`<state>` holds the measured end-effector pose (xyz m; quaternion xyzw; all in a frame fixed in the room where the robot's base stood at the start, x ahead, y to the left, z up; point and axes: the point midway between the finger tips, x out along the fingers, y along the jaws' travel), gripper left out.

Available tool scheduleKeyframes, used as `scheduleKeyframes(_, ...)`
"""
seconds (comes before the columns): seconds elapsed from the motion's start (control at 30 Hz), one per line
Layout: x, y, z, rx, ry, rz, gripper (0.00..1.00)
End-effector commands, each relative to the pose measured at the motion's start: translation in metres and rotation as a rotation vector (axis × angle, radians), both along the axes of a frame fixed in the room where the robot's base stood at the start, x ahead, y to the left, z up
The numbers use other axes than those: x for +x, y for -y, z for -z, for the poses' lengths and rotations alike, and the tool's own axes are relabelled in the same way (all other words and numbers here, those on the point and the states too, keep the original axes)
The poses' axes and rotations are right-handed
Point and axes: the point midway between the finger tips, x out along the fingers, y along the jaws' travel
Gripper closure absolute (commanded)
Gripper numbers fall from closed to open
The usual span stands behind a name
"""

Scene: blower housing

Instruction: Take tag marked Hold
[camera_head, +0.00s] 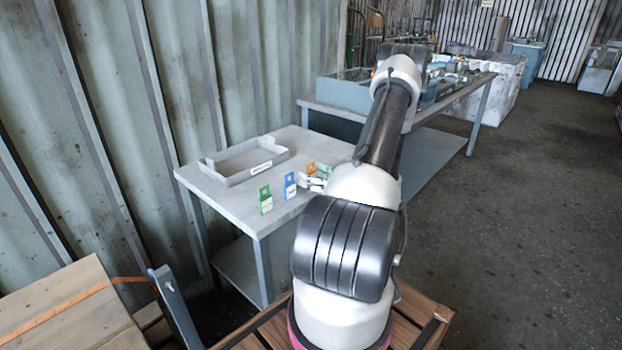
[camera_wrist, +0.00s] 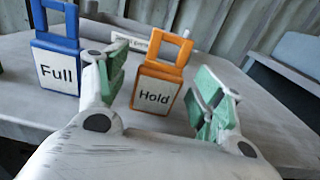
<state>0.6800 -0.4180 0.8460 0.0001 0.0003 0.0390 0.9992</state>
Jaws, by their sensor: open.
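The orange tag marked Hold (camera_wrist: 157,92) stands upright on the grey table in the wrist view, between the two fingers of my gripper (camera_wrist: 165,88) and beyond them. The fingers have green pads and are open, with nothing held. In the head view the orange of the Hold tag (camera_head: 311,168) shows just behind my gripper (camera_head: 312,181), which partly hides it. A blue tag marked Full (camera_wrist: 56,75) stands to the left of my left finger. It also shows in the head view (camera_head: 290,186).
A green tag (camera_head: 265,199) stands left of the blue one on the small table (camera_head: 230,199). A shallow grey tray (camera_head: 232,178) lies behind the tags. A corrugated wall (camera_head: 150,90) rises behind the table. A longer workbench (camera_head: 440,110) stands further back.

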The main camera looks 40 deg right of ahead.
Motion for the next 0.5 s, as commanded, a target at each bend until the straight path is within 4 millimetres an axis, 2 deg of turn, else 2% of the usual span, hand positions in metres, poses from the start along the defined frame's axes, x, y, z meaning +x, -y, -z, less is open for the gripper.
scheduleKeyframes(0.1, 0.0090, -0.0008, -0.0002, 0.000, 0.000, -0.001, 0.32)
scheduleKeyframes(0.33, 0.0098, -0.0007, -0.0002, 0.000, 0.000, 0.000, 0.34)
scheduleKeyframes(0.5, 0.0097, -0.0008, -0.0003, 0.000, 0.000, 0.000, 0.65)
